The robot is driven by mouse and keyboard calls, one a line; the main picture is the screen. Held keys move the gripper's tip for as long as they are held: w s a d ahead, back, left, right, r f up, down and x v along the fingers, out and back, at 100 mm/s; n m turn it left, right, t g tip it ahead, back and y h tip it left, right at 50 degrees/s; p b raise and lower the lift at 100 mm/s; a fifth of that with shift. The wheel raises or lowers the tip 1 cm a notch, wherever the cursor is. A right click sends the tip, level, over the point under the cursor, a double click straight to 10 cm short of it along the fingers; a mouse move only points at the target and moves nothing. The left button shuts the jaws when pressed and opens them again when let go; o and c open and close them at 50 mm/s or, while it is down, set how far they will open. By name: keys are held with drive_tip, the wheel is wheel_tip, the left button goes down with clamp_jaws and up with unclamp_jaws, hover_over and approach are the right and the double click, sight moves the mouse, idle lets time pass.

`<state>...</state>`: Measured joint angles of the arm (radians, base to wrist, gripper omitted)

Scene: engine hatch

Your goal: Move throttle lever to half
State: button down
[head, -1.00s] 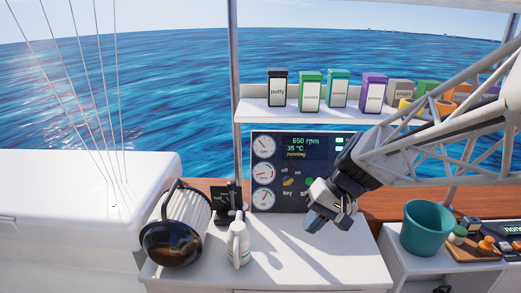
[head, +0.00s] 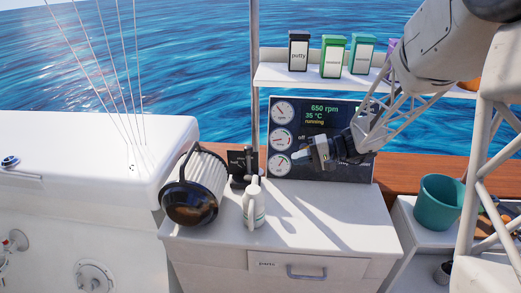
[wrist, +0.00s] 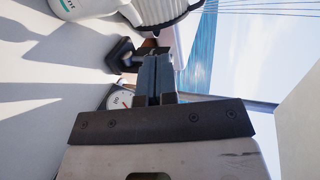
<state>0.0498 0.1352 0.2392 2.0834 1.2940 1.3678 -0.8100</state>
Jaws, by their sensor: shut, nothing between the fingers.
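The throttle lever unit (head: 240,166) is a small black box with an upright lever, standing on the counter left of the engine panel. Its lower front is partly hidden by the white bottle. It also shows in the wrist view (wrist: 122,55) as a dark block just left of my fingertips. My gripper (head: 298,155) is shut and empty, pointing left in front of the panel. It is to the right of the throttle unit and apart from it in the head view. The exact lever angle is too small to read.
The engine panel (head: 328,115) reads 650 rpm, running. A shelf (head: 275,76) with boxes is above; a teal bucket (head: 442,202) is right.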

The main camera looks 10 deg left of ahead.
drive_tip(key=w+f+m+t+y, duration=0.1)
drive_tip(key=w+f+t+y, duration=0.2)
drive_tip(key=w+f, duration=0.3)
drive_tip(key=w, duration=0.4)
drive_tip(key=shift+w+d+f, duration=0.15)
drive_tip(key=shift+d+f, duration=0.05)
drive_tip(key=shift+f, duration=0.05)
drive_tip(key=shift+a, duration=0.15)
hover_over(249, 163)
drive_tip(key=d, duration=0.4)
drive_tip(key=shift+w+a+f, duration=0.1)
drive_tip(key=shift+w+f, duration=0.05)
drive_tip(key=shift+f, duration=0.25)
